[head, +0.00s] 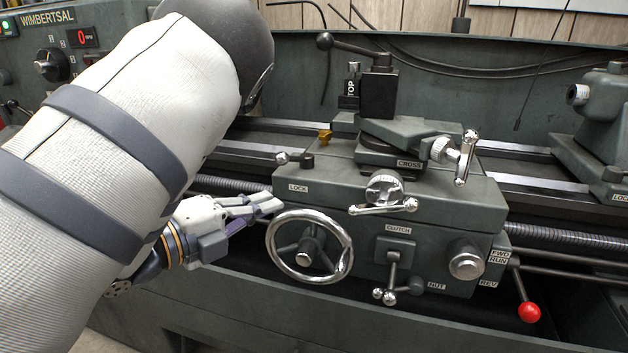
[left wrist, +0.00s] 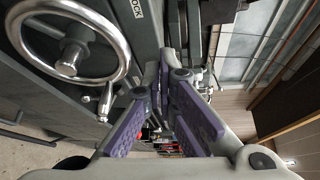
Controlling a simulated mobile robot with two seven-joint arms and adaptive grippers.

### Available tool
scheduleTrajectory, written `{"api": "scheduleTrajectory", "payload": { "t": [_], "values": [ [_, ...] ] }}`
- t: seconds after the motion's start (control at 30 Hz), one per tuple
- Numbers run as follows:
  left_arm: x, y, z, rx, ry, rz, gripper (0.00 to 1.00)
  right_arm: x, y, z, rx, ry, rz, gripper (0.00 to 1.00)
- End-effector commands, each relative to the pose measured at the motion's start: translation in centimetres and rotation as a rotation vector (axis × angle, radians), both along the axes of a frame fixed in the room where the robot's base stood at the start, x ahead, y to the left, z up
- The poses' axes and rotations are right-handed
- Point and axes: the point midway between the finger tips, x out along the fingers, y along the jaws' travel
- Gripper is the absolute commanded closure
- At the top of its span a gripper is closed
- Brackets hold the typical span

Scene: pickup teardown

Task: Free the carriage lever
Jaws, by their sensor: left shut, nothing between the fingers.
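The lathe carriage (head: 330,200) sits on the bed. A small lever with a bright ball end (head: 283,158) and a dark hub lies on its top left corner, above a LOCK label (head: 298,188). My left gripper (head: 272,204) is shut and empty, in front of the carriage's left end, below the LOCK label and just above the handwheel (head: 310,246). I cannot tell whether it touches anything. In the left wrist view the purple-padded fingers (left wrist: 166,70) converge, with the handwheel (left wrist: 68,42) at upper left and the label (left wrist: 139,12) at the top. My right gripper is out of view.
The CLUTCH lever (head: 391,275) and a red-knobbed lever (head: 529,312) stand out from the carriage front. The toolpost (head: 378,95) and its handle rise above it. The tailstock (head: 600,130) is at right. My left arm covers much of the headstock side.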

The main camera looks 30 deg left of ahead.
Motion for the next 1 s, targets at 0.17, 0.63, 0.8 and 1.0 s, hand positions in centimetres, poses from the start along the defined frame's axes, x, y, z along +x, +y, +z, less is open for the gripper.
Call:
{"api": "scheduleTrajectory", "payload": {
  "t": [0.17, 0.63, 0.8, 1.0],
  "values": [
    [0.0, -0.1, 1.6, 0.043, -0.055, -0.025, 1.0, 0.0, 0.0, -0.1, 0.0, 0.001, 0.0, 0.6],
    [3.3, -1.0, 1.2, 0.041, -0.053, -0.027, 1.0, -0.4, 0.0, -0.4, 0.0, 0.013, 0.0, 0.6],
    [7.0, -1.9, 0.9, 0.041, -0.053, -0.026, 1.0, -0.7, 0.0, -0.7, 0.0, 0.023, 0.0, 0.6],
    [9.7, -1.3, 1.1, 0.038, -0.054, -0.017, 1.0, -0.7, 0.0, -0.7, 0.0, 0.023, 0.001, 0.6]
  ]
}}
